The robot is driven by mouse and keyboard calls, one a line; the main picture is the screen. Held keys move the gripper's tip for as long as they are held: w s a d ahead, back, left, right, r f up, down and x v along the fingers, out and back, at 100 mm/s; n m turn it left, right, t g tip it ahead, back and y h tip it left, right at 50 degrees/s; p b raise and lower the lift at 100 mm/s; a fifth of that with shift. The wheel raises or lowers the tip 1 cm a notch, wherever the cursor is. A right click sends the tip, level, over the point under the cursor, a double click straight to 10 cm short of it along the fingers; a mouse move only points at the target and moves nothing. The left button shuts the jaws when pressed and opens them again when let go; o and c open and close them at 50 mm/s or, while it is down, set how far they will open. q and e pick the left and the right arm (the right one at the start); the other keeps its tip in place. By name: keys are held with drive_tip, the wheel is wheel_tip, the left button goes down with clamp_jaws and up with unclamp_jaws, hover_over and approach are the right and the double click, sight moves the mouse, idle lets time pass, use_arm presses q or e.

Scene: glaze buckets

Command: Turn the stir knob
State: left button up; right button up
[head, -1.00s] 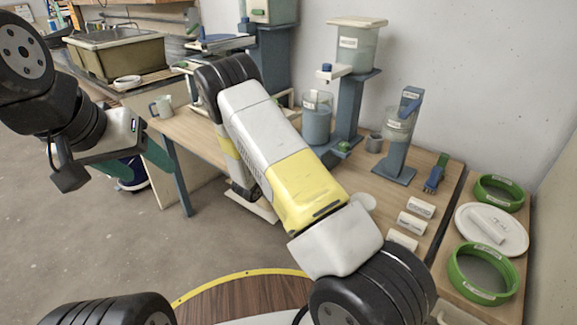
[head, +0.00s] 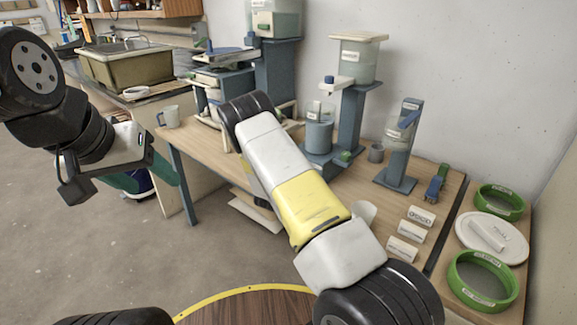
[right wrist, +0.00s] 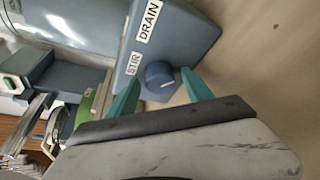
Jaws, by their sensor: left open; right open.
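The stir knob (right wrist: 160,74) is a small round dark-blue knob. It sits on a blue-grey housing (right wrist: 188,38) beside white labels reading STIR and DRAIN. In the right wrist view my right gripper (right wrist: 162,88) is open, with one teal finger on each side of the knob. I cannot tell whether the fingers touch it. In the head view the right gripper and the knob are not visible; my right forearm covers part of the bench. My left gripper (head: 150,177) is open and empty, with teal fingers, left of the wooden bench and above the floor.
A blue-grey cylinder (head: 319,136) and tall stands occupy the wooden bench (head: 338,192). A mug (head: 169,116) is near its left end. White labelled blocks (head: 411,233) and green-rimmed sieves (head: 482,281) lie to the right. Open floor is at the left.

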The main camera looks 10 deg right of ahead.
clamp_jaws()
drive_tip(key=shift+n, duration=0.3)
drive_tip(key=n+g, duration=0.1)
drive_tip(key=n, duration=0.1)
drive_tip(key=shift+a+n+g+h, duration=0.15)
drive_tip(key=shift+n+g+h, duration=0.25)
drive_tip(key=n+g+h, duration=0.1)
drive_tip(key=n+g, duration=0.1)
drive_tip(key=n, duration=0.1)
drive_tip(key=shift+w, duration=0.15)
drive_tip(key=n+g, duration=0.1)
drive_tip(key=n, duration=0.1)
drive_tip(key=n+h, duration=0.1)
drive_tip(key=shift+a+n+g+h, duration=0.1)
drive_tip(key=shift+n+g+h, duration=0.2)
drive_tip(key=shift+n+g, duration=0.1)
drive_tip(key=shift+n+g+h, duration=0.3)
drive_tip(key=shift+n+h, duration=0.4)
drive_tip(key=shift+n, duration=0.8)
drive_tip(key=shift+w, duration=0.1)
